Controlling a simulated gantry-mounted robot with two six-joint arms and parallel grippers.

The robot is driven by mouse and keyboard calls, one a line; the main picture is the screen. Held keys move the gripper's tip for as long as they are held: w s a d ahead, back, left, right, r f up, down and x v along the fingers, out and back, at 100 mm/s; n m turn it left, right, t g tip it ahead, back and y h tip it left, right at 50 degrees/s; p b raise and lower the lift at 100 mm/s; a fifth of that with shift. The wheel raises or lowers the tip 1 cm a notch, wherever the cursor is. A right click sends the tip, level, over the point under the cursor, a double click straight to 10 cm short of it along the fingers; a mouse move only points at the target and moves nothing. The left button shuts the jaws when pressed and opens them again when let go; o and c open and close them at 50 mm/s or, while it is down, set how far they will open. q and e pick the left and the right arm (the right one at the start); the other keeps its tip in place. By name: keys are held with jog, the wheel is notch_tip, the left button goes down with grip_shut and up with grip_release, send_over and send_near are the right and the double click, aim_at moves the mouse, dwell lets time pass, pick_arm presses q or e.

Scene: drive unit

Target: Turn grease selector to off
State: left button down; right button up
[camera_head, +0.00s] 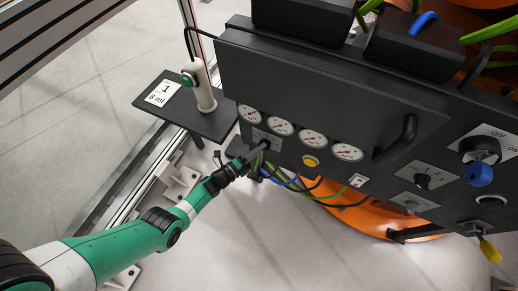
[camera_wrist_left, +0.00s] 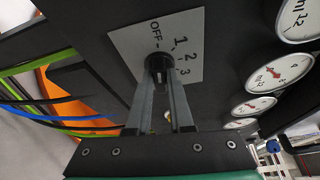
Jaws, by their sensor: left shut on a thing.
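The grease selector is a small dark knob (camera_wrist_left: 158,64) on a light plate (camera_wrist_left: 188,40) marked OFF, 1, 2 and 3. In the wrist view both fingers of my left gripper (camera_wrist_left: 160,75) are closed around the knob, one on each side. The fingers hide much of the knob, and I cannot tell which mark it points to. In the head view my left gripper (camera_head: 261,147) reaches the selector's plate (camera_head: 272,139) at the lower left of the dark panel. My right gripper is not in view.
Several round gauges (camera_head: 281,126) sit beside the selector. Blue and green cables (camera_head: 290,183) hang just below it. A yellow button (camera_head: 310,161), a door handle (camera_head: 405,133) and a large OFF/ON switch (camera_head: 482,149) lie to the right. A grease dispenser (camera_head: 202,88) stands on a shelf at left.

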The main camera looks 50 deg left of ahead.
pick_arm(q)
jog(key=c, duration=0.8)
grip_release()
jog(key=shift+d, duration=0.1)
jog(key=s+p, duration=0.5)
jog(key=s, duration=0.6)
jog(key=shift+s+r, duration=0.3)
